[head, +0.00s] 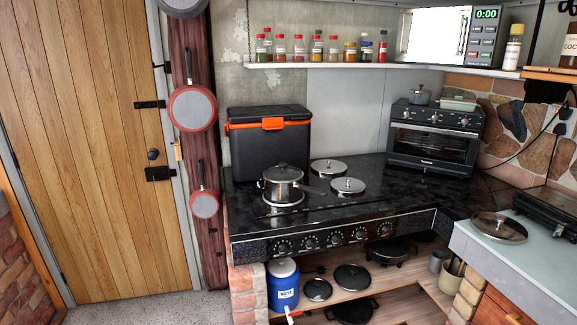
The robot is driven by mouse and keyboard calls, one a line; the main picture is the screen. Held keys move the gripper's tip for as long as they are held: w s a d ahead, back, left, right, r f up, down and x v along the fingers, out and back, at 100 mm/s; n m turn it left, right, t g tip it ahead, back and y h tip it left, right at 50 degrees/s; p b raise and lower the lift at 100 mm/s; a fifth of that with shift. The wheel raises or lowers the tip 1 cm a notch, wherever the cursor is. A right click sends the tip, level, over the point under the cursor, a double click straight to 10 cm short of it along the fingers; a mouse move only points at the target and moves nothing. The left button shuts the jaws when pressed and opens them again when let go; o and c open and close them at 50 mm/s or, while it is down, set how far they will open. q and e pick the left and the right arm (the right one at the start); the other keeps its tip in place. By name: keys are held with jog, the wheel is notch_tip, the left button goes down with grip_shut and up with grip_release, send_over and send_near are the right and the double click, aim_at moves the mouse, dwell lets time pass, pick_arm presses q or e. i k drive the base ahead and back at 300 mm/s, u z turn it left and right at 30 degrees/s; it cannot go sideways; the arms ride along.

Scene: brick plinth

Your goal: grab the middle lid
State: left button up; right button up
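Several lids are in the head view. Two silver lids with knobs lie on the black stovetop (250,226): one at the back (328,169) and one nearer the front right (348,187). A steel pot (284,190) stands to their left with a lid (283,173) on top. Another round lid (499,228) lies on the grey counter at right. Which lid counts as the middle one is not clear. Neither of my grippers is in view.
A black and orange cooler (268,142) stands behind the pot. A toaster oven (433,136) stands at the back right. A blue water jug (283,284) is below the stove's left end. A spice shelf (330,65) hangs above. The floor at left is clear.

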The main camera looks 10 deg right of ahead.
aim_at(282, 173)
jog(key=z, duration=0.2)
jog(key=i, duration=1.5)
jog(key=u, duration=0.25)
